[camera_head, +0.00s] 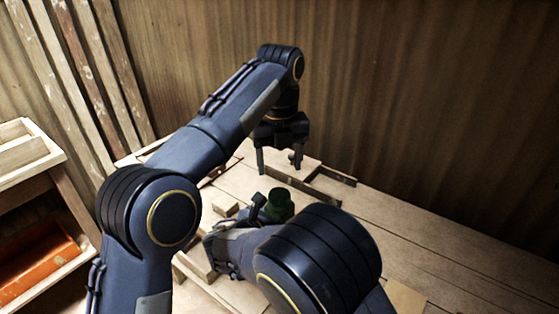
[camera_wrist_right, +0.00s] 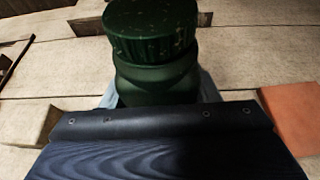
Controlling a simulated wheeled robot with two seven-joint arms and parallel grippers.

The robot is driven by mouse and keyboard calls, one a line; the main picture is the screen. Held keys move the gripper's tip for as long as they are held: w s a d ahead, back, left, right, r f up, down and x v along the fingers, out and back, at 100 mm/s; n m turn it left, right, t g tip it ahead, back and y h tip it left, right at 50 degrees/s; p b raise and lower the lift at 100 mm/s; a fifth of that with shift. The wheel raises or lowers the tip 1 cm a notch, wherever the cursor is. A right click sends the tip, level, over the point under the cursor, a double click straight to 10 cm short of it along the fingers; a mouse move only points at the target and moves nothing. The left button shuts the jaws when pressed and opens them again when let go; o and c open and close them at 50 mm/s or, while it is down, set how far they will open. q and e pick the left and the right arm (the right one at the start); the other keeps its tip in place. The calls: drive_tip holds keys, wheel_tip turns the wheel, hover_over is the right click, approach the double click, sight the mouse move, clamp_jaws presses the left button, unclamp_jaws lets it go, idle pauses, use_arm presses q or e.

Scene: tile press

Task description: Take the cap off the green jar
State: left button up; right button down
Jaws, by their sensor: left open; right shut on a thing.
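The green jar (camera_head: 279,203) stands upright on the wooden work surface, with its lower part partly hidden by my right arm in the head view. In the right wrist view the dark green jar body (camera_wrist_right: 155,86) shows with its ribbed, speckled cap (camera_wrist_right: 152,32) seated on top. My right gripper (camera_head: 262,207) is shut on the jar body, below the cap; its fingertips are mostly hidden. My left gripper (camera_head: 279,164) is open and empty, pointing down above and behind the jar, apart from it.
Wooden strips (camera_head: 332,176) lie behind the jar, and a small wood block (camera_head: 224,210) lies left of it. A shelf with an orange box (camera_head: 38,266) stands at the far left. A plank wall (camera_head: 430,90) closes the back. The surface to the right is mostly clear.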

sight(280, 194)
use_arm(q)
drive_tip(key=shift+f+m, duration=0.3)
drive_tip(key=shift+f, duration=3.7)
